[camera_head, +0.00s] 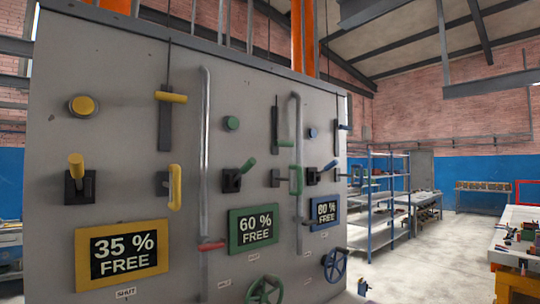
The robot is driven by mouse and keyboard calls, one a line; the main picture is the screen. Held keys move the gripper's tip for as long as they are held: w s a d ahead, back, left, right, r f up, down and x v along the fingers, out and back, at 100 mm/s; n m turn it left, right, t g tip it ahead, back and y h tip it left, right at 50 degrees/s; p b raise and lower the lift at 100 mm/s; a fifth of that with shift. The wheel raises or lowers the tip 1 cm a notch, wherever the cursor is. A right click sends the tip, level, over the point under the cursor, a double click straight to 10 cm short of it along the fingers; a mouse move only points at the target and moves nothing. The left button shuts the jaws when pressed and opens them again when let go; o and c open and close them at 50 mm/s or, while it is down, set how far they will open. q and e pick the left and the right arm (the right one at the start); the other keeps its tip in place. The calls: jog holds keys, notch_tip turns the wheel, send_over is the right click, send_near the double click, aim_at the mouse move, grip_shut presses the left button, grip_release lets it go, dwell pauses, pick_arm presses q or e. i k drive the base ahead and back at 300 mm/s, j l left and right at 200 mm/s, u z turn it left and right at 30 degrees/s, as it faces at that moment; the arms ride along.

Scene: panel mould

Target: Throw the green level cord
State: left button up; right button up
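The green column of controls is in the middle of the grey panel (130,60) in the head view. A green bar handle (285,144) sits at the lower part of a dark vertical strip, with a thin cord line above it; I take this as the green level cord. To its left is a round green knob (231,123). Below are a green lever (245,166) on a black base, a green D-handle (297,180), a green-framed "60 % FREE" sign (254,230) and a green wheel (264,290), cut by the bottom edge. Neither of my grippers is in view.
Yellow controls, with a bar handle (171,97), stand to the left; blue ones, with a wheel (335,264), to the right. Grey pipes (204,150) run down between columns. One has a red handle (212,246). Shelving (386,200) and a workbench (515,258) stand right, beyond open floor.

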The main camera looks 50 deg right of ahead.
aim_at(278, 143)
jog(key=z, duration=1.75)
jog(key=l+u, duration=0.15)
jog(key=l, duration=0.3)
jog(key=k+l+u, duration=0.15)
jog(key=l, duration=0.3)
jog(key=l+u, duration=0.1)
jog(key=l, duration=0.35)
